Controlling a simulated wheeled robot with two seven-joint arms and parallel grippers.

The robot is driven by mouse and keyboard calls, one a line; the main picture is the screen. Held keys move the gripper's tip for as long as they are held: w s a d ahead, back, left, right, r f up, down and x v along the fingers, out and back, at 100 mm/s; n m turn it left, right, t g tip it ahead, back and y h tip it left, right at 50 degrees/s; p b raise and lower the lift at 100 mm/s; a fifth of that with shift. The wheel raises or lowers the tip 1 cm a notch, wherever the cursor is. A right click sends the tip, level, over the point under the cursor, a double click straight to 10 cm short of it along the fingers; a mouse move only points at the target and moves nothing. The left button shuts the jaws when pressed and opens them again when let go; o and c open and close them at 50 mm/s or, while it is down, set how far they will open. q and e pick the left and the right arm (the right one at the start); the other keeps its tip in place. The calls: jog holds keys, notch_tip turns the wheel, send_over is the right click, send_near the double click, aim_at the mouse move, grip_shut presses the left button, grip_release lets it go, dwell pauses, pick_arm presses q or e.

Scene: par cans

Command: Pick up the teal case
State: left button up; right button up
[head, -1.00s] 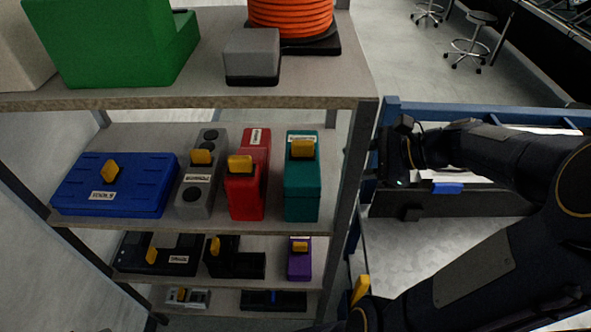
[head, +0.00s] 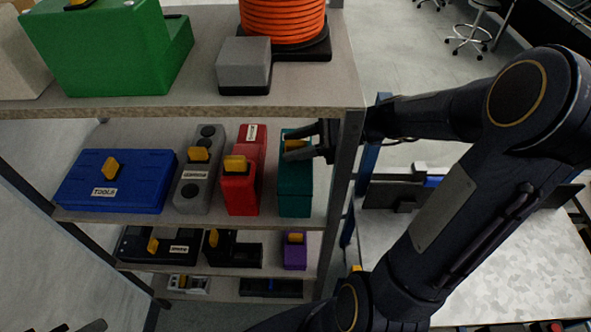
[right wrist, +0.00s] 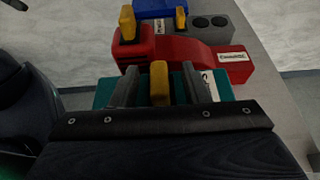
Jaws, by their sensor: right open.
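The teal case (head: 295,196) stands on the middle shelf, at the right end of a row of cases. It has a yellow handle (head: 295,145) on top and a white label. My right gripper (head: 300,149) is open at the handle, reaching in from the right past the shelf post. In the right wrist view, the handle (right wrist: 159,84) stands between the two open fingers (right wrist: 162,88), with a gap on each side. The teal case (right wrist: 221,88) there is partly hidden by the gripper. At the bottom left edge of the head view, only dark tips show, perhaps of my left gripper (head: 78,327).
A red case (head: 240,195) stands close left of the teal one, then a grey case (head: 192,196) and a blue case (head: 110,195). The shelf post (head: 345,170) is close on the right. The upper shelf (head: 180,104) overhangs. A purple case (head: 294,256) sits below.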

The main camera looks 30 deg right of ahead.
jog(key=shift+a, duration=0.15)
grip_shut()
jog(key=shift+r, duration=0.1)
dwell(0.5)
